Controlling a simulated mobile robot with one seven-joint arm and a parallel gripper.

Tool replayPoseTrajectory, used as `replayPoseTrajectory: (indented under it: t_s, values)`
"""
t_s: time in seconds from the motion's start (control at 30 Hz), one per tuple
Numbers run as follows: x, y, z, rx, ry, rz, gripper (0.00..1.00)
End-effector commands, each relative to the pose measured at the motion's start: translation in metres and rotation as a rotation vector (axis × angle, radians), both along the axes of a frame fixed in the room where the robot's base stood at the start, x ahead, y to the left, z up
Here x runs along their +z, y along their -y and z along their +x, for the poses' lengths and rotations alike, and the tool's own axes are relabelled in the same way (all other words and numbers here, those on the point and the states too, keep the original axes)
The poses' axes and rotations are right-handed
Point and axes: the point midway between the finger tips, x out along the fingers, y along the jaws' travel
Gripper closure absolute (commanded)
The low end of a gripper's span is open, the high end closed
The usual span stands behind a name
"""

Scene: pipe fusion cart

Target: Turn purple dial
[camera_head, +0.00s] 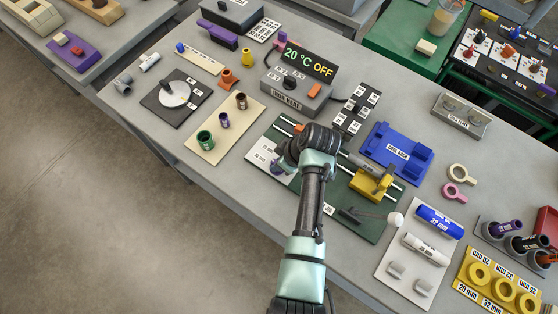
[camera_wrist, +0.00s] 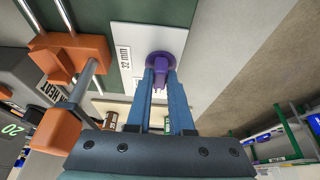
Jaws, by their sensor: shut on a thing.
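The purple dial (camera_wrist: 160,60) sits on a white label plate (camera_wrist: 138,38) on the green board, in the wrist view. In the head view the fingers are mostly hidden behind my wrist. A "32 mm" label (camera_wrist: 125,59) lies beside the dial on the plate; other labels are partly covered.
An orange clamp block (camera_wrist: 75,58) with metal rods stands close to the left of my gripper in the wrist view. In the head view, a heater box (camera_head: 298,88) reads "20 °C OFF". A yellow block (camera_head: 371,183) and blue holder (camera_head: 398,150) stand right of my arm.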

Motion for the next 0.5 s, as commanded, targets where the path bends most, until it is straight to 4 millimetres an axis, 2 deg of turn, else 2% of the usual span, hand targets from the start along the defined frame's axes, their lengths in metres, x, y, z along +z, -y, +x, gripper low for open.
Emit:
replayPoseTrajectory:
  t_s: [0.17, 0.2, 0.33, 0.37, 0.5]
  values:
    - [-0.0004, 0.0003, -0.0006, 0.002, -0.002, -0.002, 1.00]
    - [-0.0004, 0.0003, -0.0006, 0.002, -0.002, -0.002, 0.77]
    - [-0.0004, 0.0001, -0.0005, 0.001, -0.002, -0.001, 0.53]
    - [-0.0004, 0.0001, -0.0005, 0.001, -0.002, -0.001, 0.50]
    - [-0.0003, 0.0000, -0.0004, 0.000, -0.002, -0.001, 0.50]
